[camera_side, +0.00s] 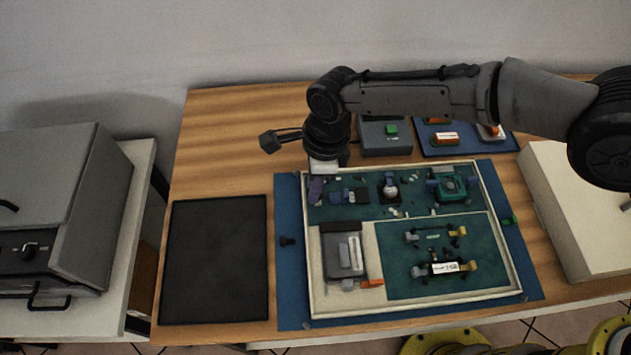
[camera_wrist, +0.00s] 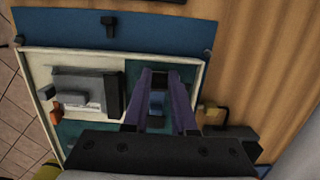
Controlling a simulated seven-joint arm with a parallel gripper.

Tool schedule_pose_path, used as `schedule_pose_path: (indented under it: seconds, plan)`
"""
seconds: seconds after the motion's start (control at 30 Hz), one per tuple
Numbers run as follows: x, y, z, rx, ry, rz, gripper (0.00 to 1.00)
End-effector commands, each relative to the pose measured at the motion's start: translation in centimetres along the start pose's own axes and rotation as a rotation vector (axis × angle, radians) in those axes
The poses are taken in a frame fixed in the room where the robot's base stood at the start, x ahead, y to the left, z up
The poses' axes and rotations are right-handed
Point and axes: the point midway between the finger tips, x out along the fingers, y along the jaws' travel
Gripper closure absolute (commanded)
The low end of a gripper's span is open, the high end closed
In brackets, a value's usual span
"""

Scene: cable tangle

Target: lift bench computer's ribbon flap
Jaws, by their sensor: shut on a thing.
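The bench computer is a green board area (camera_side: 400,212) in a cream-rimmed tray (camera_side: 312,270) in the side view. My gripper (camera_side: 316,190) is low over the tray's upper left corner, its purple fingers pointing down. In the wrist view my gripper (camera_wrist: 159,76) is shut on a small blue part (camera_wrist: 157,98) between the fingers. This part seems to be the ribbon flap, but its shape and angle are mostly hidden. A blue piece (camera_side: 336,197) and a dark block (camera_side: 360,194) sit just right of the fingers in the side view.
A grey box (camera_side: 343,256) with an orange tab (camera_side: 372,283) is in the tray's lower left. A blue mat (camera_side: 290,290) lies under the tray. A black pad (camera_side: 215,260) lies to the left, bare. Grey and blue modules stand behind the tray.

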Motion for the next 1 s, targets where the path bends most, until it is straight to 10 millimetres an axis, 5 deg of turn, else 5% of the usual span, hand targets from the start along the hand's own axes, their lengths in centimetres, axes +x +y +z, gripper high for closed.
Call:
schedule_pose_path:
  seconds: [0.47, 0.5, 0.63, 1.0]
  plan:
    - [-0.07, -0.12, 0.12, 0.000, 0.010, -0.003, 1.00]
    - [-0.07, -0.12, 0.12, -0.001, 0.010, -0.003, 0.70]
    - [-0.05, -0.08, 0.10, -0.001, 0.010, -0.002, 0.46]
    - [-0.38, -0.04, 0.11, -0.001, 0.011, -0.001, 0.45]
